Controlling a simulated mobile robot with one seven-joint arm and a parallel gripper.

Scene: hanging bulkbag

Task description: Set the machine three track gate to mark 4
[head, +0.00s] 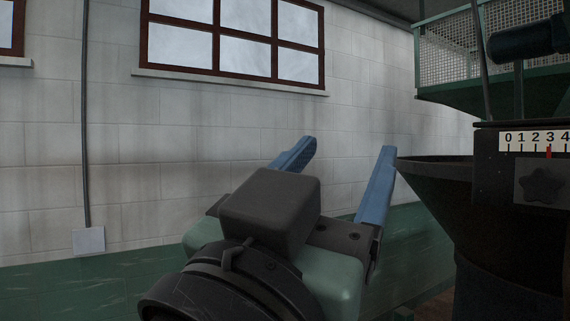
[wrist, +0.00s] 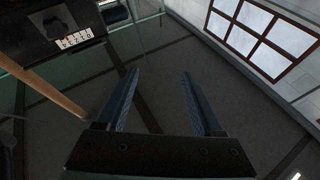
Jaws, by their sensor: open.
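The machine's dark gate housing (head: 488,150) is at the right edge in the head view. It carries a white scale (head: 530,140) with marks 0 to 4 showing and a red pointer (head: 548,152) at about 3. A dark star-shaped knob (head: 541,186) sits below the scale. The scale also shows at upper left in the wrist view (wrist: 75,39), beside the dark knob (wrist: 54,24). My gripper (head: 342,148), with blue fingers, is open and empty, left of the housing and apart from it.
A dark funnel-shaped hopper (head: 440,185) stands between my gripper and the housing. A green mesh-sided frame (head: 460,50) is above right. A white block wall with a window (head: 232,45) is behind.

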